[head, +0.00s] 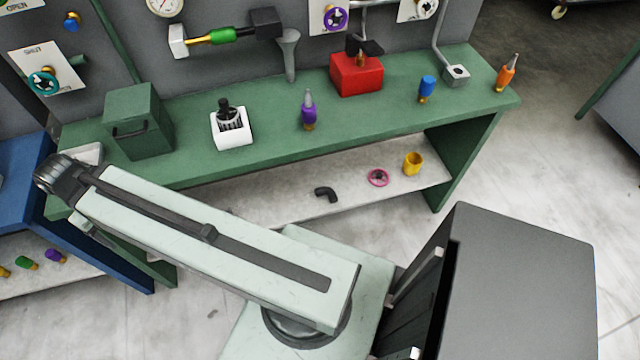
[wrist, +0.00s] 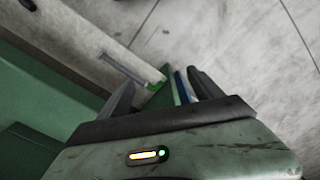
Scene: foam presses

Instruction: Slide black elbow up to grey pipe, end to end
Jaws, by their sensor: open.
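The black elbow (head: 326,193) lies on the pale lower shelf of the green bench, near its front edge, in the head view. It is not seen in the wrist view. A slim grey bar, possibly the grey pipe (wrist: 124,68), lies on a pale surface in the wrist view, with a green patch at its near end. I cannot make out a grey pipe on the lower shelf in the head view, where my arm covers part of it. My gripper (wrist: 160,90) is open, with its fingers apart and no object clearly held. It is far left of the elbow.
The green bench (head: 270,108) carries a red box (head: 356,74), a white holder (head: 231,128) and several bottles. A pink wheel (head: 378,177) and a yellow cup (head: 412,163) stand right of the elbow. A blue bench (head: 25,190) adjoins at left.

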